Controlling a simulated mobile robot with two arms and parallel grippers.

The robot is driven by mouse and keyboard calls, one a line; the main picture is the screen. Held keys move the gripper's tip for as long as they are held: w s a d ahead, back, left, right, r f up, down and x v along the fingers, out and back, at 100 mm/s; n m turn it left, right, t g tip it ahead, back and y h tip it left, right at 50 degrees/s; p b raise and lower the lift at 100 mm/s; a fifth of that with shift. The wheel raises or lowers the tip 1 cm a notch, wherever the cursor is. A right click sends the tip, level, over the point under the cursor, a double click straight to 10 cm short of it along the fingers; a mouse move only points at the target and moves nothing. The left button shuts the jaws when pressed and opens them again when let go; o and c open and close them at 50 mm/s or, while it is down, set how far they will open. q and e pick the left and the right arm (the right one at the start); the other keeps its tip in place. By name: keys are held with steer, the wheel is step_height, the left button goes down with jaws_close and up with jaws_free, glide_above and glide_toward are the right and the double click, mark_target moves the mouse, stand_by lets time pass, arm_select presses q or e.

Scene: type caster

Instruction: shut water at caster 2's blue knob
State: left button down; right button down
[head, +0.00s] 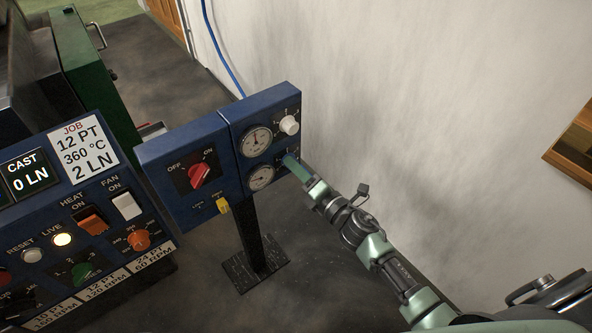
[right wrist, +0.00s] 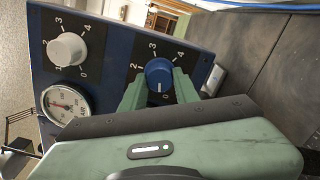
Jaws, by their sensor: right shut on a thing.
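The blue knob (right wrist: 159,74) sits on the dark blue panel (right wrist: 112,40), with a dial marked 2, 3 and 4 around it. A white mark shows on the lower part of its face. My right gripper (right wrist: 160,88) is shut on the blue knob, one green finger on each side of it. In the head view my right gripper (head: 292,162) reaches the right side of the panel (head: 222,152), below the white knob; the fingers hide the blue knob there. My left gripper is in neither view.
A white knob (head: 289,125) and two gauges (head: 256,141) are close to my fingers. The panel stands on a black post (head: 258,235). A larger control desk (head: 75,222) fills the left.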

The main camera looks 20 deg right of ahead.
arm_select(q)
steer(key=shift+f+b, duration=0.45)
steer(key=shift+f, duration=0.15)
arm_select(e)
steer(key=shift+f+n, duration=0.1)
steer(key=shift+n, duration=1.3)
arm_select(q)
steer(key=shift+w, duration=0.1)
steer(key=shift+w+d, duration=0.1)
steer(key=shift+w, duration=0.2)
arm_select(e)
steer(key=c, duration=1.1)
jaws_free()
steer(key=shift+o, duration=0.2)
